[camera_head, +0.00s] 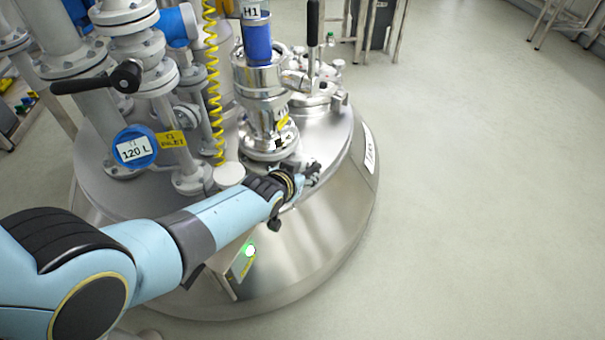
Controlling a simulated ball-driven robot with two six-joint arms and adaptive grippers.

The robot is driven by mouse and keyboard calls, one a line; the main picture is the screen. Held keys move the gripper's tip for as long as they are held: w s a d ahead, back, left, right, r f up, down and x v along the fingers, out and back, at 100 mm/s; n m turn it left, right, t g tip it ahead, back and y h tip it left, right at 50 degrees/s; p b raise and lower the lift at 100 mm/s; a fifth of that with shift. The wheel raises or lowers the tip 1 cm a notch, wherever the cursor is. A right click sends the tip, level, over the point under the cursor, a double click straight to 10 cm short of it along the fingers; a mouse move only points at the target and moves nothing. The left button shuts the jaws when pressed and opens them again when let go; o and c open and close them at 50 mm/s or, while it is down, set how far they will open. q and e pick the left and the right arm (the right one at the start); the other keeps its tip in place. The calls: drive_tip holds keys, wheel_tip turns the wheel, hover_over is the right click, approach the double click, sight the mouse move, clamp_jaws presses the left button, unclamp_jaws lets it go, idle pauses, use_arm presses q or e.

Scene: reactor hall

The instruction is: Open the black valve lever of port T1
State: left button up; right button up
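A black valve lever (85,84) lies roughly level on the grey pipework at upper left, its grip pointing left from a black hub. Below it are a blue round disc with a white label (135,149) reading 120 L and a yellow tag (171,143) that seems to read T1 INLET. My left arm reaches in from the lower left. My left gripper (312,174) is over the vessel lid near the base of the H1 fitting, well right of the lever and apart from it. It is small and partly turned away, so its finger opening is unclear. My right gripper is out of view.
The steel vessel (320,235) fills the middle. The blue-topped H1 fitting (257,95) and an upright black handle (313,40) stand on its lid. A yellow coiled hose (212,75) hangs between the pipes and H1. Open floor lies to the right.

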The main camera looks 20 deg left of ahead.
use_arm(q)
drive_tip(key=shift+s, duration=0.1)
drive_tip(key=v, duration=1.2)
